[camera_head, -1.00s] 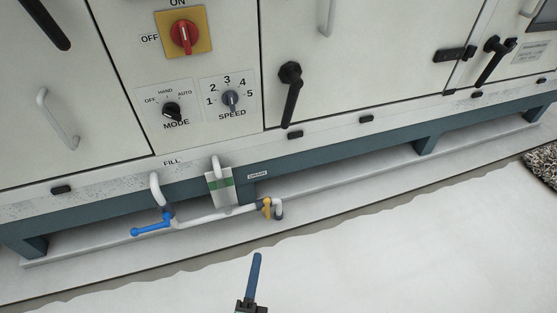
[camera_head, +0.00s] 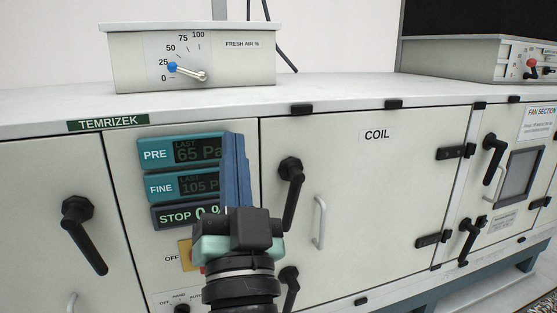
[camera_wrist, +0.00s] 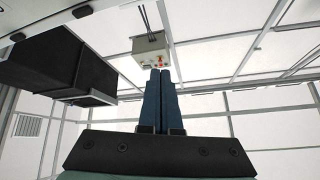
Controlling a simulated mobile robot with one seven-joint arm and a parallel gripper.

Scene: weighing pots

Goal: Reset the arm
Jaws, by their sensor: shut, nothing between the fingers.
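My gripper (camera_head: 236,165) stands upright in the lower middle of the head view, its blue fingers closed together with nothing between them. It is in front of the cabinet panel and hides the right part of the PRE, FINE and STOP displays (camera_head: 168,185). In the wrist view the two blue fingers of my gripper (camera_wrist: 161,80) lie side by side and point up toward the ceiling. No object touches the gripper in either view.
A white cabinet with the COIL door (camera_head: 375,190), black latches (camera_head: 291,185) and handles fills the head view. A fresh-air dial box (camera_head: 190,60) stands on top. The wrist view shows a ceiling frame, a dark box (camera_wrist: 65,65) and a control box (camera_wrist: 152,50).

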